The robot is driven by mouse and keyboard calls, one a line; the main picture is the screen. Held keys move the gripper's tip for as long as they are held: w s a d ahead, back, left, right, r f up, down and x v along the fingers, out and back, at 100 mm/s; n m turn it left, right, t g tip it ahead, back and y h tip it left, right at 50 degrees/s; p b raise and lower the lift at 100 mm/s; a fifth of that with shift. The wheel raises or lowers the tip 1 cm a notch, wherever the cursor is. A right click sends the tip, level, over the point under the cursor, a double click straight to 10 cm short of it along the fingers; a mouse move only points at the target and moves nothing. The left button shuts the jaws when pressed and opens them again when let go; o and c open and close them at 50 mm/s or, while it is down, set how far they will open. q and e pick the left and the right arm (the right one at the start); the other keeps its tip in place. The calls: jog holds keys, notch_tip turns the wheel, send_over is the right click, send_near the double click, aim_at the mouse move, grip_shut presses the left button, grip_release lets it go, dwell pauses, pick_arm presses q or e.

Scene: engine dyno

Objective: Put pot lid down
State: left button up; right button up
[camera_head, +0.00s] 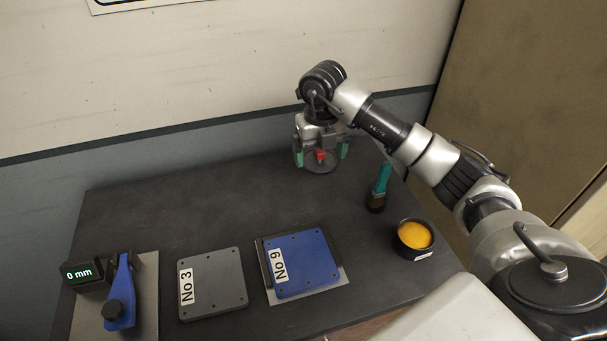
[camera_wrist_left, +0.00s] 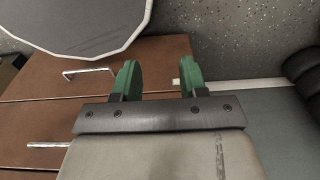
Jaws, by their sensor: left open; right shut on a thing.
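The pot lid (camera_head: 322,165) is a grey round disc with a red knob (camera_head: 320,155) on top, near the back of the dark table. My right gripper (camera_head: 320,154) points down over it, its green fingers on either side of the red knob, shut on the lid. I cannot tell whether the lid touches the table. My left gripper (camera_wrist_left: 158,80) shows in the left wrist view with its green fingers apart and nothing between them; it is not seen in the head view.
On the dark table (camera_head: 200,215) are a grey No 3 plate (camera_head: 218,285), a blue No 9 plate (camera_head: 305,262), a blue gauge with display (camera_head: 120,295), a teal-handled brush (camera_head: 380,185) and a black pot of yellow stuff (camera_head: 414,236). The back left of the table is clear.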

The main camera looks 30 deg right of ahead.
jog(key=shift+f, duration=0.25)
jog(key=p, duration=0.2)
send_over(320, 194)
jog(key=f, duration=0.4)
jog(key=shift+s+d+f, duration=0.1)
jog(key=shift+s+f, duration=0.1)
jog(key=shift+s, duration=0.05)
jog(key=f, duration=0.1)
jog(key=f+p, duration=0.1)
jog(key=f, duration=0.2)
jog(key=shift+w, duration=0.25)
jog(key=shift+f, duration=0.3)
pick_arm(q)
jog(key=s+r, duration=0.2)
jog(key=r, duration=0.1)
jog(key=shift+s+r, duration=0.1)
jog(key=shift+s, duration=0.2)
pick_arm(e)
jog(key=o, duration=0.6)
